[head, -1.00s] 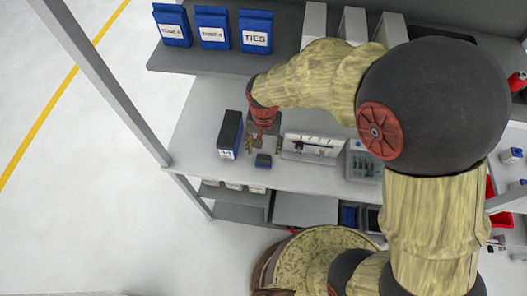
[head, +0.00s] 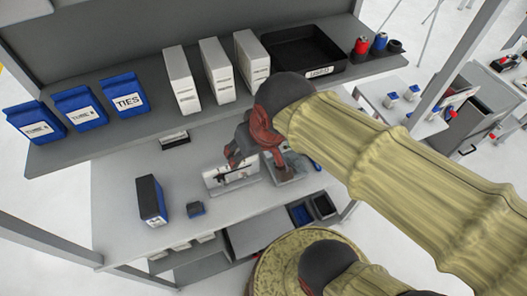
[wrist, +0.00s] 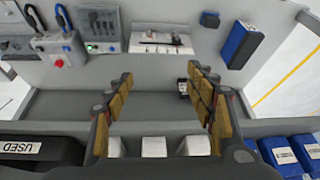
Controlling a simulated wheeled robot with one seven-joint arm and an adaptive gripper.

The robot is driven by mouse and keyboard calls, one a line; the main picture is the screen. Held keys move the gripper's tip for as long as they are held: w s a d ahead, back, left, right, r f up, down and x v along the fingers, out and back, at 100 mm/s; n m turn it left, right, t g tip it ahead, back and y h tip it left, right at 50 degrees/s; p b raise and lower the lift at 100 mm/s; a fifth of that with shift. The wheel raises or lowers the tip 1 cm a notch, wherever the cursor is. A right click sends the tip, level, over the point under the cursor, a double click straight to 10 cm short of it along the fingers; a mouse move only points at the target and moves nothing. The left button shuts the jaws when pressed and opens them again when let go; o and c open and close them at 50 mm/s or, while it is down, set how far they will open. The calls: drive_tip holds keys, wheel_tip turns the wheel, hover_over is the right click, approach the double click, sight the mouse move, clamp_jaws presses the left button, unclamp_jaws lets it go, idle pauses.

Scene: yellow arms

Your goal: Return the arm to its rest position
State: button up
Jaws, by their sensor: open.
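My arm reaches in from the right in the head view, over the workbench (head: 120,200). My gripper (head: 256,165) hangs in front of the upper shelf, with its red and dark fingers spread and nothing seen between them. It hides part of the white tray (head: 222,181) and of the grey holder behind it. In the wrist view my gripper (wrist: 160,75) shows two yellow-padded fingers wide apart, with an empty gap over the bench. The white tray with small dark items (wrist: 162,42) lies beyond the fingertips there.
The upper shelf (head: 150,128) carries blue bags (head: 125,94), white boxes (head: 181,80) and a black bin (head: 305,55). A dark blue box (head: 151,199) and a small dark block (head: 195,209) stand on the bench. A shelf post (head: 445,62) rises at the right.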

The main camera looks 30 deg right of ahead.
drive_tip(key=s+d, duration=0.1)
drive_tip(key=s+d+r, duration=0.1)
drive_tip(key=s, duration=0.1)
drive_tip(key=shift+r+t, duration=0.2)
drive_tip(key=shift+t, duration=0.2)
drive_tip(key=shift+f, duration=0.15)
wheel_tip(320, 180, down, 5)
drive_tip(key=b, duration=0.5)
drive_tip(key=shift+f+b, duration=0.2)
drive_tip(key=shift+b, duration=0.15)
drive_tip(key=shift+o, duration=0.5)
